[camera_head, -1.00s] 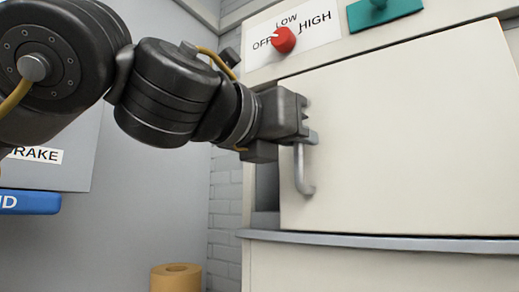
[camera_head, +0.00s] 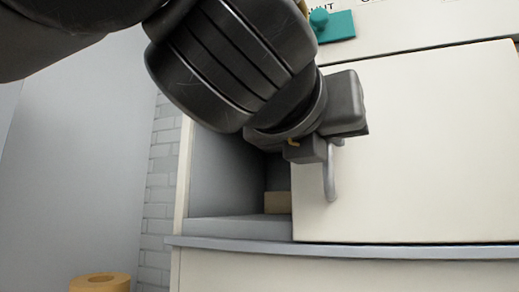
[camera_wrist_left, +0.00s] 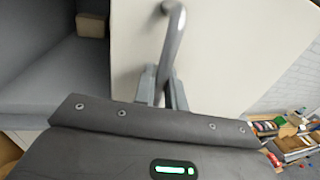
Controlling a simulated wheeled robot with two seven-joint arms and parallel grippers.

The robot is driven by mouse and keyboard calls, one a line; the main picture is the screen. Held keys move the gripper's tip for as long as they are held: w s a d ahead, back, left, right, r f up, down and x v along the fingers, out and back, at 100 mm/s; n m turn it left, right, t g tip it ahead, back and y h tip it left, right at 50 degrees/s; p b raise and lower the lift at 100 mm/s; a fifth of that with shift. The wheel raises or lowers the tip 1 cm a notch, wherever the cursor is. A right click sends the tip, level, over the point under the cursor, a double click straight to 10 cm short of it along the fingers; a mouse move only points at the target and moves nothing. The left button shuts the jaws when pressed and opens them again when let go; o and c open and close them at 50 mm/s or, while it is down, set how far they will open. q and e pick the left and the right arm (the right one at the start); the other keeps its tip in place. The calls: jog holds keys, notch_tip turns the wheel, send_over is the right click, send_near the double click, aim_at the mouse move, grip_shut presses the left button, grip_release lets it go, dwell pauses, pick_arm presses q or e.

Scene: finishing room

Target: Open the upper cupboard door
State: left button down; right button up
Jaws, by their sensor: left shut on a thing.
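The cream upper cupboard door (camera_head: 430,150) fills the right of the head view and stands partly open, with the cupboard's dark inside (camera_head: 225,175) showing at its left. A grey bar handle (camera_head: 330,178) is on the door near its left edge. My left gripper (camera_head: 335,143) is at the upper part of the handle, its fingers mostly hidden behind its own body. In the left wrist view the gripper (camera_wrist_left: 163,92) is shut on the handle (camera_wrist_left: 172,45), with the door (camera_wrist_left: 225,50) behind. My right gripper is not in view.
A tan block (camera_head: 278,202) lies inside the cupboard, also in the wrist view (camera_wrist_left: 91,25). A grey ledge (camera_head: 350,249) runs below the door. A tan roll (camera_head: 100,282) stands at the lower left. A teal plate with a knob (camera_head: 333,25) is above.

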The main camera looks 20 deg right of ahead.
pick_arm(q)
jog(key=c, duration=1.5)
grip_release()
jog(key=shift+c, duration=0.2)
jog(key=b+v, duration=0.4)
jog(key=v, duration=0.6)
jog(key=shift+s+a+b, duration=0.25)
jog(key=shift+b, duration=0.05)
